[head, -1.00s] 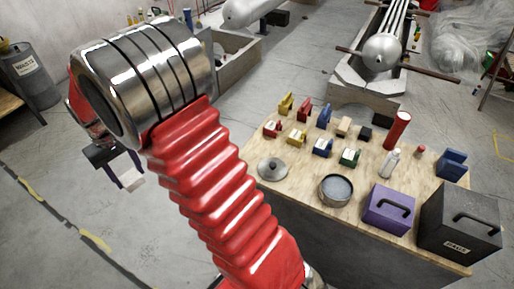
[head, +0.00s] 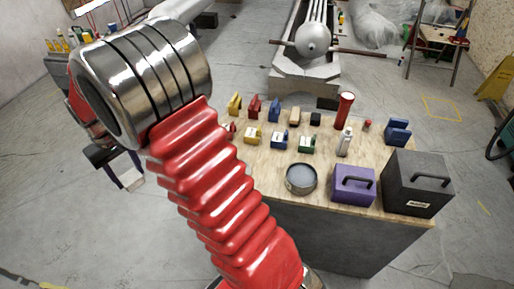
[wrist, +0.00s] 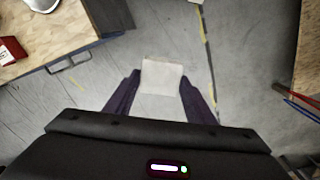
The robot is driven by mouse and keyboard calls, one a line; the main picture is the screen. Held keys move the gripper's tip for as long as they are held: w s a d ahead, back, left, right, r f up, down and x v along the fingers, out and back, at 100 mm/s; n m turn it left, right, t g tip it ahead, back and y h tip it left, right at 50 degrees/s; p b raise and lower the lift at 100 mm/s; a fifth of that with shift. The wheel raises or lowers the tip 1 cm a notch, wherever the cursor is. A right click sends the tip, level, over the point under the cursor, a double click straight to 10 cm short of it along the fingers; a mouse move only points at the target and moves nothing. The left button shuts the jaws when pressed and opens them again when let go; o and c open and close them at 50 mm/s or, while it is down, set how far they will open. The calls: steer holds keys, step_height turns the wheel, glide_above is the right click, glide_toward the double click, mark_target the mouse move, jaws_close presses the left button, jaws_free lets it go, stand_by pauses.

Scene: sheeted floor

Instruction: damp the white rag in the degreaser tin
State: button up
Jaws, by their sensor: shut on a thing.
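The white rag (wrist: 161,76) is a small pale square between the two dark fingers of my gripper (wrist: 158,92) in the wrist view. My gripper is shut on the rag and holds it above the bare floor, left of the workbench. In the head view the gripper (head: 130,178) shows at the left, partly hidden behind my arm, with a pale bit of the rag (head: 134,184) at its tips. A round open tin (head: 301,179) with grey-blue contents stands at the bench's near edge in the head view, apart from the gripper. I cannot read a label on it.
The wooden bench (head: 268,162) holds coloured blocks, a red cylinder (head: 343,110), a white bottle (head: 345,142), a purple box (head: 353,184) and a dark box (head: 417,182). A cabinet edge with a handle (wrist: 68,62) shows in the wrist view. Floor left of the bench is clear.

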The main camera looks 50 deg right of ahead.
stand_by(0.3)
steer(key=s+d+f+m, duration=0.1)
steer(key=s+d+m, duration=0.35)
steer(key=d, duration=0.95)
steer(key=s+d+f+m, duration=0.1)
steer(key=s+d, duration=0.6)
steer(key=d, duration=0.7)
steer(key=s+d+f+m, duration=0.1)
steer(key=s+d+m, duration=0.2)
steer(key=s+d, duration=0.4)
steer(key=s+d+f+m, duration=0.1)
steer(key=s+d+m, duration=0.2)
steer(key=s+d, duration=0.5)
steer(key=s, duration=0.8)
steer(key=shift+s+d, duration=0.15)
steer(key=shift+d, duration=0.15)
steer(key=shift+f, duration=0.1)
steer(key=shift+f, duration=2.95)
steer(key=shift+f, duration=0.55)
